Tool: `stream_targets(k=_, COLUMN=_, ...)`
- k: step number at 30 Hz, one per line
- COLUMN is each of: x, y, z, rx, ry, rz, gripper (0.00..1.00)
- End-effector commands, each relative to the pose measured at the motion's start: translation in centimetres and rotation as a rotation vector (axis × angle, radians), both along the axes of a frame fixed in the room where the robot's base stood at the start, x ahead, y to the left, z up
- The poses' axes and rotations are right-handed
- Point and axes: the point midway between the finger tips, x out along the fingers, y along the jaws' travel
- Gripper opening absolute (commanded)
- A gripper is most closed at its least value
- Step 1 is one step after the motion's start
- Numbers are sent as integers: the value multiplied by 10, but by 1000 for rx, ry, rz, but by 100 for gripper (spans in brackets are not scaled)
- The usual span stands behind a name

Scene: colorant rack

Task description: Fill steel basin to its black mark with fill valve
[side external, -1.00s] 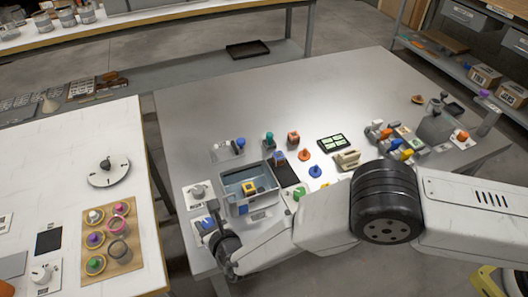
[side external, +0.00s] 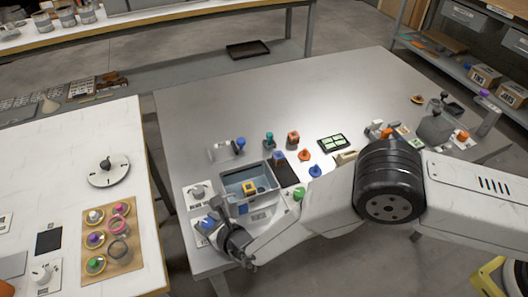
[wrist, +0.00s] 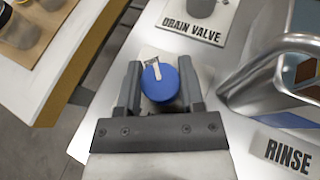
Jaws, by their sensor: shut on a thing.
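A blue valve knob (wrist: 160,88) with a white pointer stripe sits between the fingers of my gripper (wrist: 159,80), which is shut on it. Its own label is hidden, so I cannot read whether it is the fill valve. In the side view the blue knob (side external: 207,222) is at the table's near left corner, with my gripper (side external: 213,213) over it. The steel basin (side external: 262,203) stands just right of it, with a yellow and dark block (side external: 249,187) inside. Its rim (wrist: 262,75) shows in the wrist view. I cannot make out the black mark or the water level.
A grey knob on the plate labelled DRAIN VALVE (wrist: 190,30) is close beyond the blue knob. A RINSE label (wrist: 287,156) lies by the basin. A green knob (side external: 299,193) and a blue one (side external: 315,171) stand to the right. The table edge is close.

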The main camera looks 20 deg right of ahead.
Motion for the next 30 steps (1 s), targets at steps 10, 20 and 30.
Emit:
stream_targets(k=10, x=1, y=0, z=1, rx=2, ry=-1, rz=110, gripper=0)
stream_targets(k=20, x=0, y=0, z=1, rx=1, ry=0, rz=127, gripper=0)
stream_targets(k=30, x=0, y=0, z=1, rx=1, ry=0, rz=127, gripper=84)
